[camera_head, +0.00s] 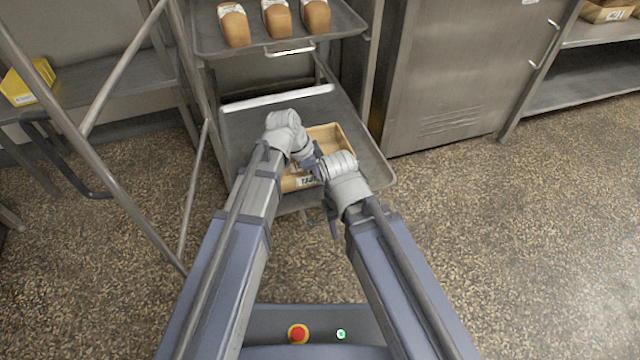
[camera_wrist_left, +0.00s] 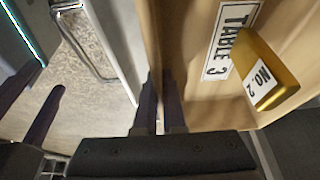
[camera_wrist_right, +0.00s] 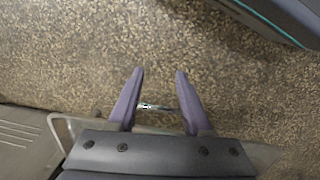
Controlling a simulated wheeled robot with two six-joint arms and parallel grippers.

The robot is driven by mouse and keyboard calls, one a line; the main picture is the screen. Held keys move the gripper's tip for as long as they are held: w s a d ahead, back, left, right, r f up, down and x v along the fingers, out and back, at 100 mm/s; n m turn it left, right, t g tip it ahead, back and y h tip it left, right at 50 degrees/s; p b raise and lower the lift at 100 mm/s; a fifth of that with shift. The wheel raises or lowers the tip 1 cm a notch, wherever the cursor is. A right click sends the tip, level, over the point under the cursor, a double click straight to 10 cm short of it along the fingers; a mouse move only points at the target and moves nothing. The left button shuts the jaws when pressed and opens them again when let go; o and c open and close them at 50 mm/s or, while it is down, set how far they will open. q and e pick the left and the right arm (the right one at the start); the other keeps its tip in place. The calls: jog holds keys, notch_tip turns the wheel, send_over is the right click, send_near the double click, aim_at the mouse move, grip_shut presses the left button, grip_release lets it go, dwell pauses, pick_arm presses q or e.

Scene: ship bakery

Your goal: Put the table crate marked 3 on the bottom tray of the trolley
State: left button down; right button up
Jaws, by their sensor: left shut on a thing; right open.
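The crate marked TABLE 3 (camera_head: 328,136) is light wood and is over the front of the trolley's bottom tray (camera_head: 240,125) in the head view. My arms hide part of it, and I cannot tell whether its base touches the tray. The left wrist view shows its wall and label (camera_wrist_left: 228,40). My left gripper (camera_wrist_left: 159,105) is shut on the crate wall. My right gripper (camera_wrist_right: 160,100) is open and empty, over the floor near the tray's front edge. In the head view it hangs in front of the crate (camera_head: 332,216).
The trolley's upper tray (camera_head: 345,22) holds three loaves. A steel cabinet (camera_head: 450,70) stands close on the right. A shelf with a yellow box (camera_head: 28,82) is at left. Floor at right is clear.

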pick_arm(q)
jog(key=shift+f+b, duration=0.7)
jog(key=shift+f, duration=0.45)
pick_arm(e)
jog(key=shift+f, duration=1.15)
pick_arm(q)
jog(key=shift+f, duration=0.1)
jog(key=shift+f, duration=0.15)
jog(key=c, duration=1)
grip_release()
pick_arm(e)
jog(key=shift+f, duration=0.15)
